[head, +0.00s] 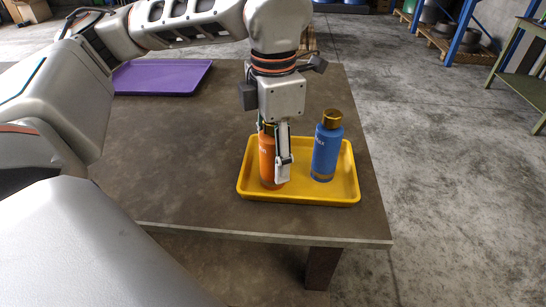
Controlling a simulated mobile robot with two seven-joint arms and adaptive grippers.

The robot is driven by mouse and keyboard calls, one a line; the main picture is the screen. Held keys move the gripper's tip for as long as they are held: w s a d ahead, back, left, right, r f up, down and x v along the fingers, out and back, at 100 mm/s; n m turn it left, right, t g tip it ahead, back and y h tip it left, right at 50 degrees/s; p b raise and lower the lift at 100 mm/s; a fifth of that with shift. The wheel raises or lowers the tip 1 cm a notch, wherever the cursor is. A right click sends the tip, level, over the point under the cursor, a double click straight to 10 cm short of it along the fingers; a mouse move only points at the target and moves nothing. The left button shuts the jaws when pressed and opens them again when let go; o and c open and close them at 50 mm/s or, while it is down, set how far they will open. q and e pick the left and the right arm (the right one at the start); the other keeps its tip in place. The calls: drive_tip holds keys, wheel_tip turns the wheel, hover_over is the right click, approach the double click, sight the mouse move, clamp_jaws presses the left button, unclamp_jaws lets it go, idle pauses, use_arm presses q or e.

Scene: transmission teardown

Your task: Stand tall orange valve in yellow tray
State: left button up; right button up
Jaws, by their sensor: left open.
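The tall orange valve (267,170), which looks like an orange bottle with a brassy top, stands upright in the left part of the yellow tray (300,196). My left gripper (276,162) points down over it. Its fingers are open and reach down around the valve, with one finger in front of its right side. The gripper hides the valve's top and part of its body, and I cannot tell whether a finger touches it. My right gripper is not in view.
A blue bottle-shaped piece (326,152) with a gold cap stands upright in the right part of the yellow tray. A purple tray (165,78) lies at the table's back left. The brown table (190,160) is clear left of the yellow tray; its right edge is close.

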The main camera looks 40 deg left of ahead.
use_arm(q)
wheel_tip(320, 180, up, 11)
drive_tip(key=shift+r+p, duration=0.1)
drive_tip(key=shift+p, duration=0.7)
